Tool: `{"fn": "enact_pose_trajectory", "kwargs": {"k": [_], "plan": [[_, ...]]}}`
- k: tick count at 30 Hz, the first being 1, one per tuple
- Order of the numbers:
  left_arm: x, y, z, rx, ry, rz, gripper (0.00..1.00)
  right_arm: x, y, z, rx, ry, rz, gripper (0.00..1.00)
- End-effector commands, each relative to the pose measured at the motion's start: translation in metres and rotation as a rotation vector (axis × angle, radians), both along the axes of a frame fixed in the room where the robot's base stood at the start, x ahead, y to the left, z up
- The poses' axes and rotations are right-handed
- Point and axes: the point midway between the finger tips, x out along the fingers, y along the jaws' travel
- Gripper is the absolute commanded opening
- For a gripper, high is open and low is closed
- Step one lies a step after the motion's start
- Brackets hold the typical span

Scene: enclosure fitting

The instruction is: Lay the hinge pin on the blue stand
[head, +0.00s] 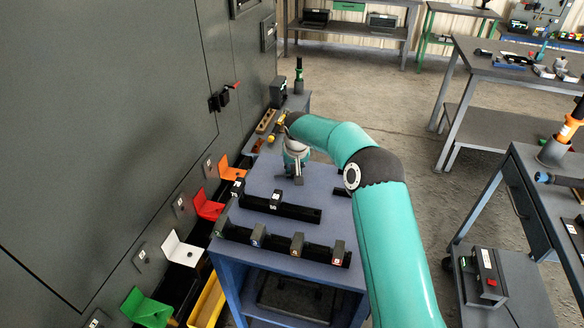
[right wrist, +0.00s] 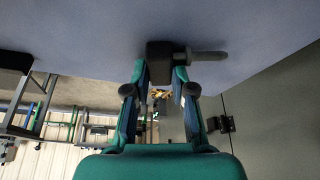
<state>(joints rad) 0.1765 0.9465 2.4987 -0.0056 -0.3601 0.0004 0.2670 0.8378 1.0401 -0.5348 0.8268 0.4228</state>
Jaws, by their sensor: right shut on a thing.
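The blue stand (head: 322,192) is a blue bench with a flat top, in the middle of the head view. My right gripper (head: 293,167) is over the far part of its top, pointing down. In the right wrist view my right gripper (right wrist: 160,78) is shut on the dark block-like end of the hinge pin (right wrist: 207,55). The pin's grey rod sticks out sideways, level with the blue surface (right wrist: 95,28). The pin is close to the top; I cannot tell whether it touches. In the head view the gripper largely hides it. My left gripper is not in view.
Dark rails with several small labelled blocks (head: 297,244) lie on the near part of the stand. A tall grey cabinet (head: 110,130) stands at left, with orange, red, white and green brackets (head: 148,308) along its foot. A grey workbench (head: 500,70) stands at far right.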

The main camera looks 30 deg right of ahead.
Motion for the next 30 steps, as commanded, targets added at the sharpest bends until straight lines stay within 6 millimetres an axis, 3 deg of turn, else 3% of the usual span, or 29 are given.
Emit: {"fn": "enact_pose_trajectory", "kwargs": {"k": [9,10,15,26,30], "plan": [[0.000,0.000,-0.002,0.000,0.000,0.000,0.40,0.000,0.000,-0.003,0.000,-0.001,0.000,0.00],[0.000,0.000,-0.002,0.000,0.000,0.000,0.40,0.000,0.000,-0.003,0.000,-0.001,0.000,0.26],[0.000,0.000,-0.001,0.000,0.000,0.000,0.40,0.000,0.000,-0.002,0.000,-0.001,0.000,0.49],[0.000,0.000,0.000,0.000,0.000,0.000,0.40,0.000,0.001,0.001,0.000,-0.002,0.001,0.49],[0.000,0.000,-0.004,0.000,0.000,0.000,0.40,-0.004,0.004,0.015,-0.001,-0.004,0.002,0.49]]}}
